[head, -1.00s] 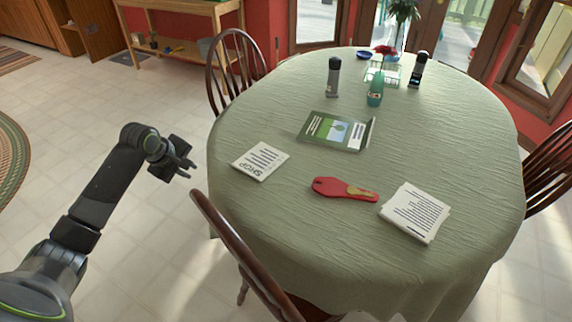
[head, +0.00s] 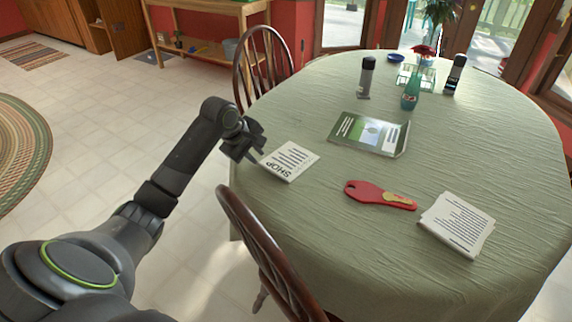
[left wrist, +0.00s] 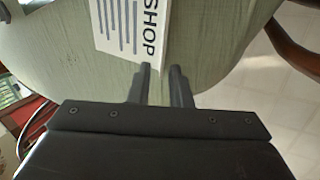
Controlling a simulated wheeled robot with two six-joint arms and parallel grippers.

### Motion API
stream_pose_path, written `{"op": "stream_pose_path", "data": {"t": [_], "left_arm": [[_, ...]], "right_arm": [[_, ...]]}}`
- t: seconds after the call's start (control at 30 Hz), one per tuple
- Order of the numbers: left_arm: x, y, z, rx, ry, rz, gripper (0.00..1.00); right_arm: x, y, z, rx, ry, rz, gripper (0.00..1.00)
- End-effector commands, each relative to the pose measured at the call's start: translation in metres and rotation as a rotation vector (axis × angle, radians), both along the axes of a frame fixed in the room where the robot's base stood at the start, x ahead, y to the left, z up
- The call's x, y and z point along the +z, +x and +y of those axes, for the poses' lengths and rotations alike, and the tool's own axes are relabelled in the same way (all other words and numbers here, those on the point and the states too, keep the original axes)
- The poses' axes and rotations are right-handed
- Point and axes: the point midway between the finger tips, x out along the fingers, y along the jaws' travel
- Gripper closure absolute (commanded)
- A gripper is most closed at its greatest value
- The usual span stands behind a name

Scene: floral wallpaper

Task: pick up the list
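The list (head: 289,161) is a white pad headed "SHOP" that lies flat near the left edge of the green-clothed table (head: 330,225). It also shows at the top of the left wrist view (left wrist: 128,25). My left gripper (head: 262,155) is at the table's left edge, close beside the list. In the left wrist view the two fingertips (left wrist: 161,68) are a little apart with nothing between them, by the pad's "SHOP" end. Whether they touch the pad is unclear. My right gripper is not in view.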

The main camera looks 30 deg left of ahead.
Motion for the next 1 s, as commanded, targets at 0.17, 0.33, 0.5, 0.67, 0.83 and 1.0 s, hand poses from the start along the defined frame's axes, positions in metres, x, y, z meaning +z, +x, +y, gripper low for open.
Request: {"op": "stream_pose_path", "data": {"t": [0.17, 0.33, 0.5, 0.67, 0.83, 1.0], "left_arm": [[-0.011, 0.005, -0.001, 0.000, -0.001, 0.001, 0.82], [-0.034, 0.013, -0.003, 0.001, -0.004, 0.003, 0.82], [-0.052, 0.022, -0.005, 0.000, -0.001, 0.001, 0.82], [-0.055, 0.024, -0.005, 0.000, 0.002, 0.001, 0.82], [-0.055, 0.024, -0.005, 0.000, 0.002, 0.001, 0.87], [-0.054, 0.024, -0.005, -0.001, 0.001, 0.001, 1.00]], "right_arm": [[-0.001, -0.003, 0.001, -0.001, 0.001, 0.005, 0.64], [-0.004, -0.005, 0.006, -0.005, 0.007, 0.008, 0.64], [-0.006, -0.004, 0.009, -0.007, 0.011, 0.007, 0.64], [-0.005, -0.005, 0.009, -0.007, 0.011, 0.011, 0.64], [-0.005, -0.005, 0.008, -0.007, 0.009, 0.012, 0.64], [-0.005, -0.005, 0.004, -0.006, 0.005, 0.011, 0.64]]}}
